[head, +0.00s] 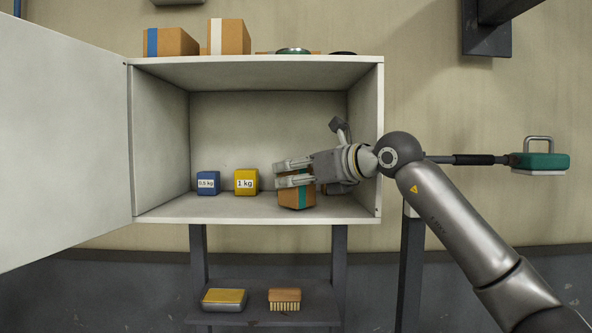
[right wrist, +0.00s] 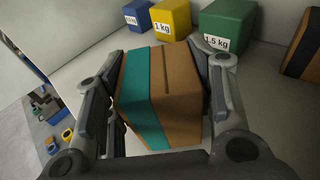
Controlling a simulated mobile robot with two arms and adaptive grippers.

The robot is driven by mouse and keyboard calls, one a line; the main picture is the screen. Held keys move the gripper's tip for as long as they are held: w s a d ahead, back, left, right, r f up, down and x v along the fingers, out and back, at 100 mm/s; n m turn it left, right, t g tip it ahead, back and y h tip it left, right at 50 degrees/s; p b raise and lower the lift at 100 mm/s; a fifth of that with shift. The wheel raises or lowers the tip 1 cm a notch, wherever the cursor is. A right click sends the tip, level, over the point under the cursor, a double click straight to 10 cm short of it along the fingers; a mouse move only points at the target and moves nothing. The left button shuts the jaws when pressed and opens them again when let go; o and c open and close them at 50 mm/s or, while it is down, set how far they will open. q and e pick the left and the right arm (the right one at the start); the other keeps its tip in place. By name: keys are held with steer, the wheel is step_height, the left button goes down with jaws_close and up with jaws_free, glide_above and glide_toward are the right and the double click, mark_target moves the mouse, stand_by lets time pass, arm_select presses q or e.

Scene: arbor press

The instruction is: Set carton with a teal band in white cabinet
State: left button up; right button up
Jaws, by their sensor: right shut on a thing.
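The carton with a teal band (head: 297,197) is inside the white cabinet (head: 256,211), near the front right of its floor. It is brown and looks slightly tilted in the head view; I cannot tell whether it touches the floor. My right gripper (head: 294,173) reaches in from the right and is shut on the carton. In the right wrist view the carton (right wrist: 160,98) sits between the two fingers of the gripper (right wrist: 163,100). The cabinet door (head: 65,130) stands wide open to the left. My left gripper is not in view.
A blue 0.5 kg block (head: 207,183), a yellow 1 kg block (head: 246,181) and a green 1.5 kg block (right wrist: 228,28) stand in the cabinet behind the carton. Another brown box (right wrist: 303,48) is at the right. The front-centre cabinet floor is clear.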

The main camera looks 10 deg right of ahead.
steer(key=shift+f, duration=0.2)
steer(key=shift+s, duration=0.1)
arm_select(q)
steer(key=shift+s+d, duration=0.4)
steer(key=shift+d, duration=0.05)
arm_select(e)
steer(key=shift+f, duration=0.15)
steer(key=o, duration=1.2)
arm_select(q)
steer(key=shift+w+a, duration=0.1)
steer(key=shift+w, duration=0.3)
